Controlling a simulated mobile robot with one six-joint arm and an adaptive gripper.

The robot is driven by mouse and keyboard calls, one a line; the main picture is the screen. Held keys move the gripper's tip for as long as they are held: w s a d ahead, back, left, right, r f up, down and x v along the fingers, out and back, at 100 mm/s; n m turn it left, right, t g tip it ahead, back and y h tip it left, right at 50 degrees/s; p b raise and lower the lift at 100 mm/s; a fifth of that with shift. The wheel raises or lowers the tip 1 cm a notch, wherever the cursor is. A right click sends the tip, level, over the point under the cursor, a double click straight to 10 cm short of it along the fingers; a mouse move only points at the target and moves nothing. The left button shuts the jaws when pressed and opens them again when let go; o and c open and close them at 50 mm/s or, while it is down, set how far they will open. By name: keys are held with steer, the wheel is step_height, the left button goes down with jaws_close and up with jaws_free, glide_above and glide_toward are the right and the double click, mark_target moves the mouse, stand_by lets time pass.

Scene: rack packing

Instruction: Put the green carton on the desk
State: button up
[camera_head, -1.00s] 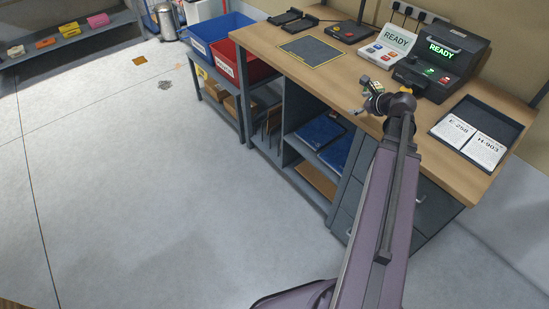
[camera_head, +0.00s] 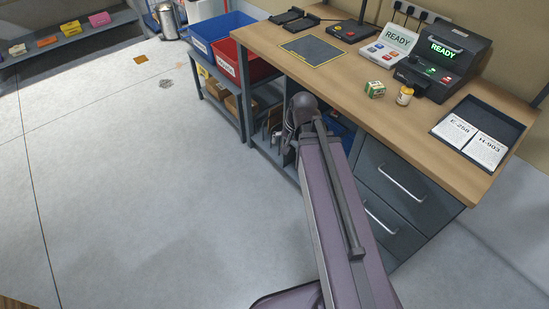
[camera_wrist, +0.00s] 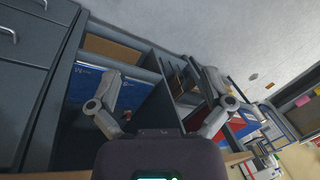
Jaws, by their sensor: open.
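The green carton (camera_head: 374,89), small with white and yellow on it, stands on the wooden desk (camera_head: 330,66) near the front edge in the head view. It is clear of my gripper. The wrist view shows my gripper (camera_wrist: 162,85) with its two fingers spread wide and nothing between them. It points toward the shelves under the desk. In the head view my arm hides the fingers, in front of the desk and to the left of the carton. The carton does not show in the wrist view.
A jar (camera_head: 404,95) with a yellow lid stands just right of the carton. Behind are a READY sign (camera_head: 398,41) and a dark machine (camera_head: 443,62). A dark tray (camera_head: 497,116) with two cards lies to the right. Blue (camera_head: 212,30) and red bins stand left; floor is open.

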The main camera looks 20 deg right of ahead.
steer(key=s+a+n+g+h, duration=0.1)
steer(key=s+a+n+h, duration=0.1)
steer(key=s+a+n, duration=0.2)
steer(key=shift+a+f+n+g, duration=0.25)
steer(key=shift+a+n+g, duration=0.2)
steer(key=shift+n, duration=0.65)
